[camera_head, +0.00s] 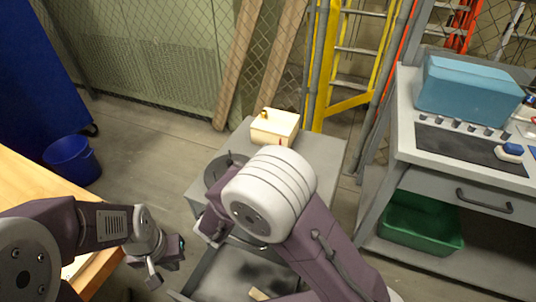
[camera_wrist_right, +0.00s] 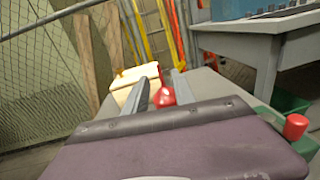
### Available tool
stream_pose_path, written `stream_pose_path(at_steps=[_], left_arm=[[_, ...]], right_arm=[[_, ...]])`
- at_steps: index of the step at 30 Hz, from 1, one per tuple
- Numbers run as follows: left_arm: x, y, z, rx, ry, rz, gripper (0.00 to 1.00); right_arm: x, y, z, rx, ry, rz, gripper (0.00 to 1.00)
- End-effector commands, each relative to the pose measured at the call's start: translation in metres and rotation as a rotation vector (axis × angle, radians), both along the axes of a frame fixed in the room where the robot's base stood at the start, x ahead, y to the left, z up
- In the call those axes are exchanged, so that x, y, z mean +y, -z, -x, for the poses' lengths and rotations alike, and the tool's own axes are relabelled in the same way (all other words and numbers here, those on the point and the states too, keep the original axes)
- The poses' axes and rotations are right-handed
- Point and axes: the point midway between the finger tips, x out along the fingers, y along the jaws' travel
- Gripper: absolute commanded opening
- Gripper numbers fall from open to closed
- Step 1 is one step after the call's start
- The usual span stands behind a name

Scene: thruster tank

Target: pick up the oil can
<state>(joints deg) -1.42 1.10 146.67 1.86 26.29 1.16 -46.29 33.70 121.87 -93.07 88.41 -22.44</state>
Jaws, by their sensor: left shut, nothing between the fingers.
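A small red object (camera_wrist_right: 167,95), which looks like the oil can, shows in the right wrist view between the fingers or just beyond them. I cannot tell whether they touch it. In the head view only a red tip (camera_head: 280,142) shows, in front of the cream box. My right gripper (camera_wrist_right: 161,84) has its fingers apart over the cart top; in the head view my own wrist hides it. My left gripper (camera_head: 153,275) is shut and empty at the lower left, beside the wooden table, far from the red object.
A cream box (camera_head: 275,126) stands on the grey cart (camera_head: 325,150), close behind the red object. A wooden table (camera_head: 40,190) and a blue bucket (camera_head: 72,160) are at left. A grey workbench (camera_head: 405,130) with a blue case (camera_head: 465,88) and a green bin (camera_head: 420,222) is at right.

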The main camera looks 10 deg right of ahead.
Motion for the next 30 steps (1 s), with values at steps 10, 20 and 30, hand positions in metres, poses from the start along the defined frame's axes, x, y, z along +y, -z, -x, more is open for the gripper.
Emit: stream_pose_path(at_steps=[10, 20, 30], left_arm=[[0.000, 0.009, 0.000, 0.000, 0.000, 0.000, 0.00], [0.000, 0.018, 0.000, 0.000, 0.000, 0.000, 0.00], [0.000, 0.023, 0.000, 0.000, 0.000, 0.000, 0.00]], right_arm=[[-0.018, 0.001, -0.023, -0.004, -0.002, 0.002, 0.31], [-0.039, -0.002, -0.046, -0.005, 0.001, 0.000, 0.31], [-0.058, -0.006, -0.070, -0.002, -0.005, 0.003, 0.31]])
